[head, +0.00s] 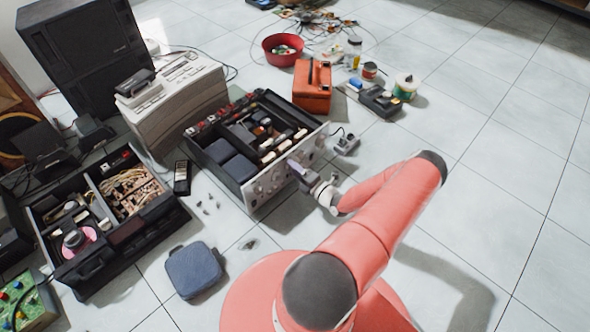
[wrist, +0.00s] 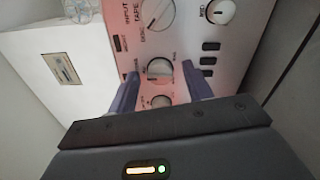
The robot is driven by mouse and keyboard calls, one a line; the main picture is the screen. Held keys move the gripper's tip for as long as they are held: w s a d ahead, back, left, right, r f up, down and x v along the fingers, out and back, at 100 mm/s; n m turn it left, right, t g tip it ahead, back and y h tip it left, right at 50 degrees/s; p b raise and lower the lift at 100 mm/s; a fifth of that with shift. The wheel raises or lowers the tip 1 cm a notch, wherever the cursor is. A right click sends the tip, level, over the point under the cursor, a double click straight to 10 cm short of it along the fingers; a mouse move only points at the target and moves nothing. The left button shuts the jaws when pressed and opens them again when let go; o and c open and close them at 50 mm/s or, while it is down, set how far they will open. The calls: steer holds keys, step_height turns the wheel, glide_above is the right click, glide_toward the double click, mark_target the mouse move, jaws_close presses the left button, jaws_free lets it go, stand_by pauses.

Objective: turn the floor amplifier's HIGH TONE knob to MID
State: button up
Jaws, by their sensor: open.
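The floor amplifier (head: 252,150) has an open top and a silvery front panel with several knobs. In the wrist view its panel (wrist: 205,35) fills the middle. My gripper (head: 295,167) is in front of this panel. In the wrist view my gripper (wrist: 158,80) is open, with its two bluish fingers on either side of a knob (wrist: 160,70) with a silver face. I cannot tell whether they touch it. The lettering around this knob is too blurred to read, so I cannot confirm which is HIGH TONE. A smaller knob (wrist: 161,101) shows below, partly hidden by my gripper.
Larger knobs near INPUT and TAPE lettering (wrist: 155,14) and another knob (wrist: 218,11) are close by. A small grey box (head: 345,143) lies right of the amplifier, an orange toolbox (head: 312,90) behind. A blue pouch (head: 194,269) lies front left. Right floor is clear.

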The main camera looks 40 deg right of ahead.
steer(key=s, duration=0.7)
steer(key=shift+s+d+p, duration=0.3)
steer(key=shift+r, duration=0.1)
